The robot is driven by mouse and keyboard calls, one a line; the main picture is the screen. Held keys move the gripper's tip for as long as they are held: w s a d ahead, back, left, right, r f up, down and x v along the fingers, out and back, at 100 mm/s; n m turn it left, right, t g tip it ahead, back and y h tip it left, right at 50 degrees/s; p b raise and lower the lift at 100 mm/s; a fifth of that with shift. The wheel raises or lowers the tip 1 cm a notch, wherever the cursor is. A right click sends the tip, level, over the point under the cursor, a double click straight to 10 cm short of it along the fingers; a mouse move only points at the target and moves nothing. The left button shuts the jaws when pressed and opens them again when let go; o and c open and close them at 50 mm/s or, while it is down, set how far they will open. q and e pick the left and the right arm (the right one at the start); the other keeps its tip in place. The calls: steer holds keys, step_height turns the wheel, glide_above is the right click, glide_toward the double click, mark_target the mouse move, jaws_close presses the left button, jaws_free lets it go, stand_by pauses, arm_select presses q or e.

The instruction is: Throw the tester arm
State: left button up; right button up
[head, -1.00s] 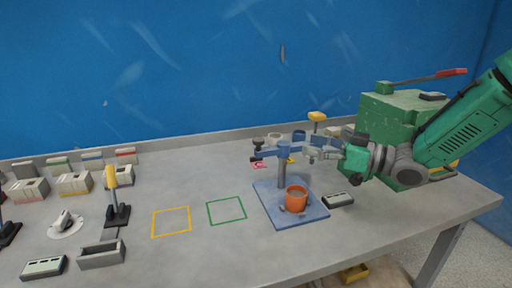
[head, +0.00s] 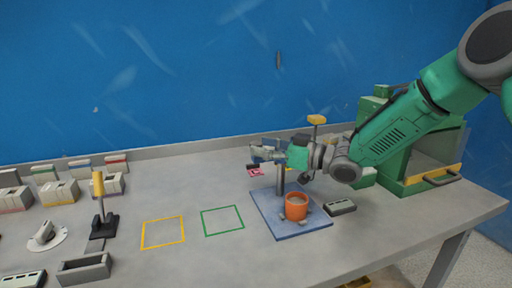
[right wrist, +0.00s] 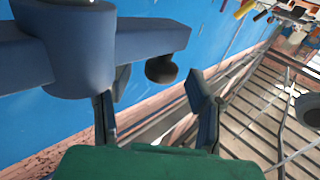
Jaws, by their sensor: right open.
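The tester is a blue stand with a flat base plate (head: 262,212) and a post (head: 281,182), right of centre on the bench. An orange cup (head: 296,207) sits on its plate. In the head view my right gripper (head: 262,153) is at the top of the post and covers most of the tester arm. In the right wrist view the blue tester arm (right wrist: 150,38) carries a dark round knob (right wrist: 161,69). My right gripper (right wrist: 158,112) is open, the knob showing beyond and between its fingers; I cannot tell whether they touch it. My left gripper is out of view.
A green machine (head: 385,175) stands at right behind my right arm. A yellow-topped post (head: 316,120) rises behind the tester. A small grey box (head: 340,207) lies beside the plate. Yellow (head: 163,246) and green (head: 222,233) outlined squares at left are empty.

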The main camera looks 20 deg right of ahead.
steer(key=shift+x, duration=1.15)
steer(key=shift+d, duration=0.1)
jaws_close()
